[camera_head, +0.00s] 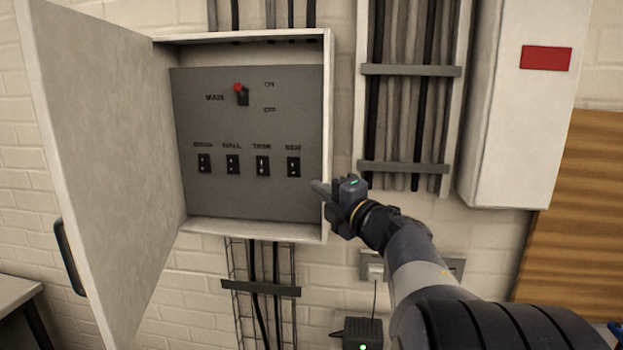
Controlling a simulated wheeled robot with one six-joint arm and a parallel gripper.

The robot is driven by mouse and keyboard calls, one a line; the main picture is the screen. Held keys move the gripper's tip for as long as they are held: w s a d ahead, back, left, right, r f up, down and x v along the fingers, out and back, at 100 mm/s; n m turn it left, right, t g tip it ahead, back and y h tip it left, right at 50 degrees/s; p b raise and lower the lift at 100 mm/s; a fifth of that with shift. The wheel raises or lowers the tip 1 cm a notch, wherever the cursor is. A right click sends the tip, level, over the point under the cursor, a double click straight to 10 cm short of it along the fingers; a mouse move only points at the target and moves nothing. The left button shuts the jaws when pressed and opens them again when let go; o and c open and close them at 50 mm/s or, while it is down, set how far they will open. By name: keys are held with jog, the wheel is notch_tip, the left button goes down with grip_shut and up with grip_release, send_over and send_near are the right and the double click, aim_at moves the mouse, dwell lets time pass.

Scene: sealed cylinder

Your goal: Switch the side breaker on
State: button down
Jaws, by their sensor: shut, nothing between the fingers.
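An open wall breaker box (328,120) holds a grey panel (215,125). A row of several small black breakers sits low on it under blurred labels; the rightmost breaker (293,167), whose label seems to read SIDE, is nearest my gripper. Its lever position is too small to tell. Above the row is a main switch (241,95) with a red tip, tilted up, beside ON and OFF marks. My gripper (318,187) is shut and empty, at the box's right edge, to the right of and a little below the rightmost breaker. It appears apart from the breaker.
The box door (100,130) stands open to the left. The box's right wall is close beside my gripper. A cable rack (410,70) and a white cabinet with a red label (525,110) are on the right. An outlet (440,265) is below.

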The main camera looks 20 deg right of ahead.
jog(key=p, duration=0.3)
send_near(291, 161)
jog(key=w+a, duration=0.2)
jog(key=a, duration=0.1)
jog(key=shift+w+d+r+p, duration=0.1)
jog(key=shift+w+d+p, duration=0.2)
jog(key=shift+w, duration=0.35)
jog(key=shift+w+d+r+p, duration=0.1)
jog(key=shift+w+d+p, duration=0.2)
jog(key=shift+w, duration=0.3)
jog(key=shift+w+d+r+p, duration=0.1)
jog(key=shift+w+d+p, duration=0.15)
jog(key=shift+w, duration=0.4)
jog(key=shift+w+d+r, duration=0.2)
jog(key=shift+w, duration=0.05)
jog(key=shift+a, duration=0.1)
